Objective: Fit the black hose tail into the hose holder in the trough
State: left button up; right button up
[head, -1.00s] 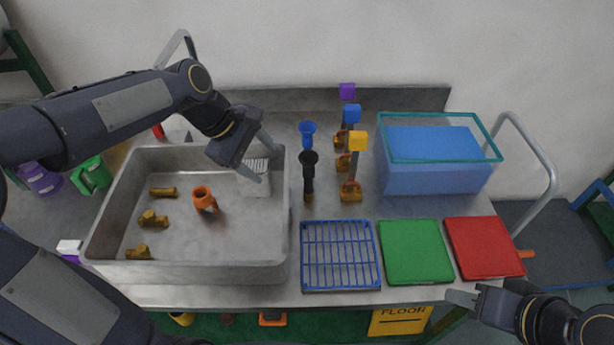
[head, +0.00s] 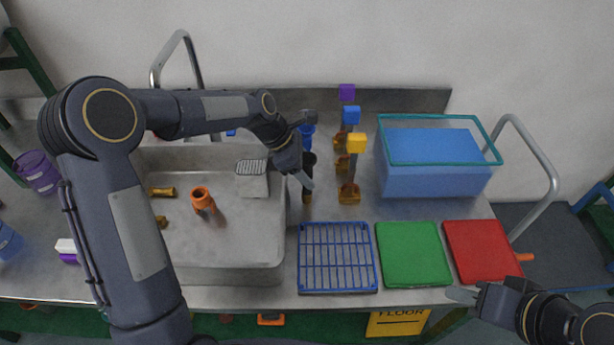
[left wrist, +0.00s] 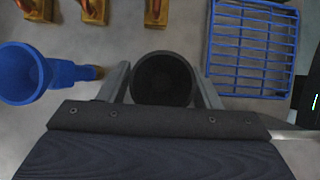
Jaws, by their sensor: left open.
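The black hose tail (head: 307,191) stands upright on the table right of the trough (head: 225,272), partly hidden by my left gripper (head: 311,152). In the left wrist view its round black mouth (left wrist: 163,79) lies between the two open fingers of my left gripper (left wrist: 163,85); a clear grip does not show. In the trough stand an orange ring-topped piece (head: 203,201) and a pale grey block with a slotted top (head: 252,180); I cannot tell which is the hose holder. My right gripper (head: 470,293) is at the lower right, away from these; its opening is unclear.
A blue hose tail (left wrist: 40,75) stands close behind the black one. Brass pieces with yellow (head: 357,143), blue (head: 351,115) and purple (head: 347,92) tops stand to the right. A blue rack (head: 337,257), green tray (head: 413,252) and red tray (head: 482,250) lie in front.

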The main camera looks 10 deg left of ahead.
pick_arm(q)
jog(key=shift+d+f, duration=0.1)
jog(key=shift+f, duration=0.15)
grip_shut()
jog(key=shift+r, duration=0.1)
